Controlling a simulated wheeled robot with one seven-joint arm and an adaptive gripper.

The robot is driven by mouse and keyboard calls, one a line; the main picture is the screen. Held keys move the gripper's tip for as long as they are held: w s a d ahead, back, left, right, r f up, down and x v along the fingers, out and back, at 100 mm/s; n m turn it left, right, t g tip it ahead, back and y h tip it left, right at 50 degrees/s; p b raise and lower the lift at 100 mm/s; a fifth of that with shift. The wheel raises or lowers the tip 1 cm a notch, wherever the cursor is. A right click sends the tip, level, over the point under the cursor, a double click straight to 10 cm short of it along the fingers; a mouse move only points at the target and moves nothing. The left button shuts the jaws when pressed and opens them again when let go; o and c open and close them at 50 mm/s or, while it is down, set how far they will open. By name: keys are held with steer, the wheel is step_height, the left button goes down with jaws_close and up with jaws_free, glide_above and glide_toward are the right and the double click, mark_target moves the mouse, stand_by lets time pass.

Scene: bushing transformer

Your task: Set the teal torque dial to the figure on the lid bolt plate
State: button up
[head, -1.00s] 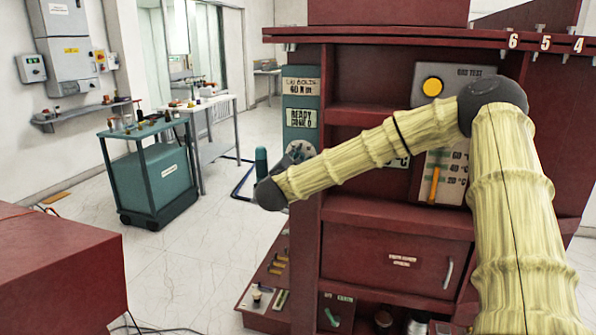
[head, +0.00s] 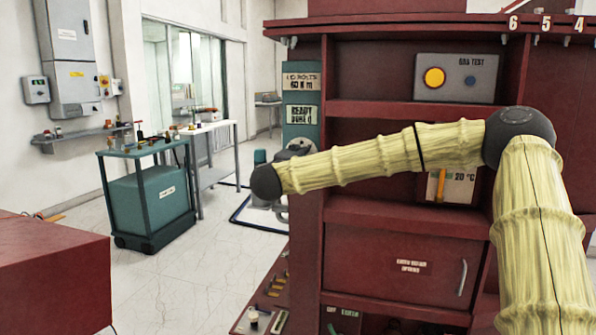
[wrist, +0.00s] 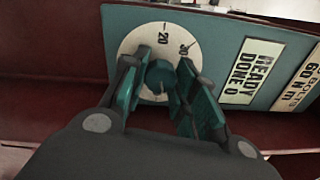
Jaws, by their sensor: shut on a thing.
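The teal torque dial (wrist: 158,77) sits on a round white scale (wrist: 150,42) on a teal panel in the wrist view. The scale shows a 20 and what looks like a 30. My gripper (wrist: 163,68) has one finger on each side of the dial and is shut on it. The lid bolt plate (head: 301,81) reads "LID BOLTS 60 N m". It also shows in part at the right edge of the wrist view (wrist: 300,82). A second plate (head: 302,114) reads "READY DONE 0".
The red cabinet (head: 375,211) with its shelves stands to the right of the panel, behind my arm. A grey gas test box (head: 457,78) is on its upper shelf. A teal cart (head: 156,203) stands at the left. White floor lies open between.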

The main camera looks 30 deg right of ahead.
steer(key=shift+f+m+b, duration=0.15)
steer(key=shift+m+b, duration=0.65)
steer(key=shift+b, duration=0.05)
steer(key=shift+f+m+b, duration=0.15)
steer(key=shift+m+b, duration=0.65)
steer(key=shift+r, duration=0.1)
steer(key=o, duration=0.8)
steer(key=shift+o, duration=1.1)
steer(key=shift+r, duration=0.1)
steer(key=shift+s+a, duration=0.1)
steer(key=v, duration=1.1)
steer(key=shift+s+a, duration=0.15)
steer(key=shift+a, duration=0.15)
